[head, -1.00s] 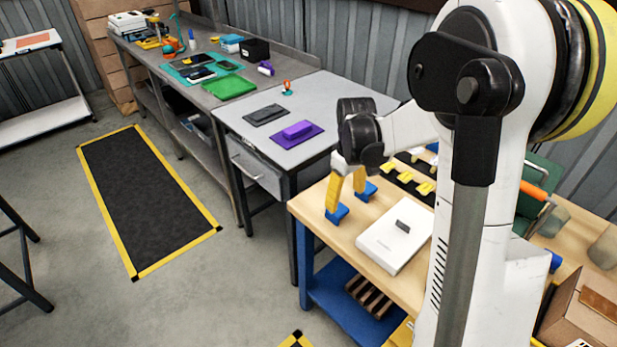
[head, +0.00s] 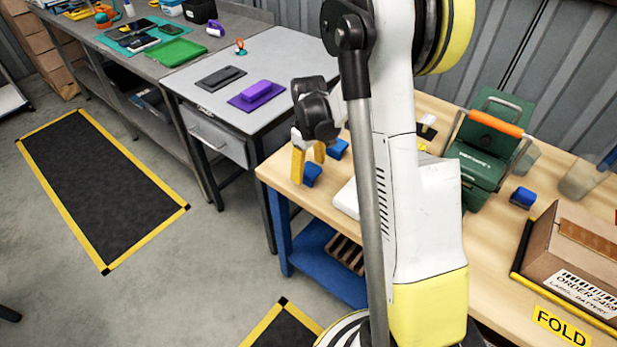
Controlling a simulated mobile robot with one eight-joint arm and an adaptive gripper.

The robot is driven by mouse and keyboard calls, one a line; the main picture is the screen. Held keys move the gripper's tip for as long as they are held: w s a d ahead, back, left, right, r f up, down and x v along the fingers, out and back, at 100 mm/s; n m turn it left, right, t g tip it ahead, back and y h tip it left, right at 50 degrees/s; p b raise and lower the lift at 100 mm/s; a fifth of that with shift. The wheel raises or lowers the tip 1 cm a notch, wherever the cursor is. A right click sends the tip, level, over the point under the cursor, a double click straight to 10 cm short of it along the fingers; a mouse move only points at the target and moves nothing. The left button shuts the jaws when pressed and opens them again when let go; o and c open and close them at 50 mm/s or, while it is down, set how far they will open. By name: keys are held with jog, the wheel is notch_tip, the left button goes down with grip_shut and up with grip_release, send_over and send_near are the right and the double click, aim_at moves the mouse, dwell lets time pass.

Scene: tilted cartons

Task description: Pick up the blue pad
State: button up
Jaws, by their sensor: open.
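A small blue block (head: 523,197), which looks like the blue pad, lies on the wooden workbench (head: 490,245). It is right of the green case and behind the brown carton. My gripper (head: 325,161) is at the left end of the bench, with yellow fingers and blue fingertips. The fingers are spread apart, with nothing seen between them. The gripper is well left of the blue block, with my arm and the green case between them in the picture.
The green case (head: 484,160) with an orange-gripped handle stands mid-bench. A clear container (head: 583,178) stands behind. A white box (head: 346,199) is partly hidden by my arm.

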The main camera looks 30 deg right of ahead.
jog(key=shift+f, duration=0.65)
jog(key=shift+r, duration=0.1)
jog(key=c, duration=0.9)
jog(key=shift+o, duration=0.2)
jog(key=shift+r, duration=0.1)
